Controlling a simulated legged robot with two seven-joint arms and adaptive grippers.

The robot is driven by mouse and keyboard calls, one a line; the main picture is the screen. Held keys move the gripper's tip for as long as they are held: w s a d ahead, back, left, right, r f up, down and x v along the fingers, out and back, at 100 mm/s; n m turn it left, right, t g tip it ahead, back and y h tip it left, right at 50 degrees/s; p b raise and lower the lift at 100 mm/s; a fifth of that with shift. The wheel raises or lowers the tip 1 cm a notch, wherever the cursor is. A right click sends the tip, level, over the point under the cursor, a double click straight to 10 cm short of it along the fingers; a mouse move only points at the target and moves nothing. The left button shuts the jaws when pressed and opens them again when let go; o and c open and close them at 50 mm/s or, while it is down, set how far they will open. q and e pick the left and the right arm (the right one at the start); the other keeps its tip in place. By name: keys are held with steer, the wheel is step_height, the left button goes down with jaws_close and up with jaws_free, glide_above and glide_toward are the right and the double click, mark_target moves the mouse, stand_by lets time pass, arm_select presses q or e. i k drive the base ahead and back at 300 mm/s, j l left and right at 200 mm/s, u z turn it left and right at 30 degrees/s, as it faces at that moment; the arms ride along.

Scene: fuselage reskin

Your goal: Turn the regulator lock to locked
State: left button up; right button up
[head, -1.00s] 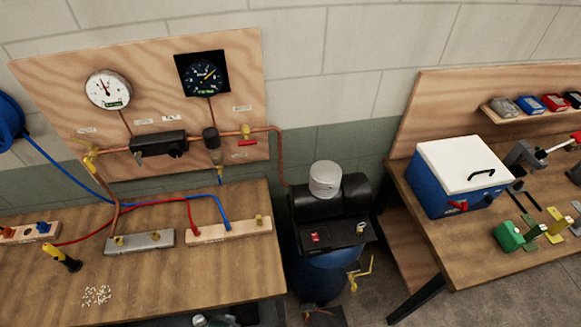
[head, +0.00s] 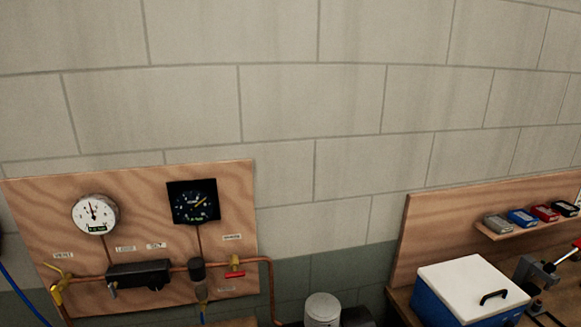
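The pipework panel (head: 140,235) is at the lower left on the wall, with a white dial gauge (head: 95,214) and a black square gauge (head: 193,204). A black regulator-like block (head: 139,274) sits on the copper pipe under the gauges, with a small grey lever at its lower left. A dark round knob (head: 196,269) stands on the pipe to its right. The small labels are mostly too blurred to read, so I cannot tell which part is the lock or its position. Neither of my grippers is in view.
A red-handled valve (head: 235,268) is right of the knob, and a yellow valve (head: 60,277) is at the pipe's left end. A blue box with a white lid (head: 470,284) stands at the lower right, below a small shelf (head: 532,227). The upper wall is bare.

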mark_target(111, 287)
steer(key=k+u, duration=0.15)
steer(key=u, duration=0.7)
steer(key=i+l+u, duration=0.1)
steer(key=u, duration=0.35)
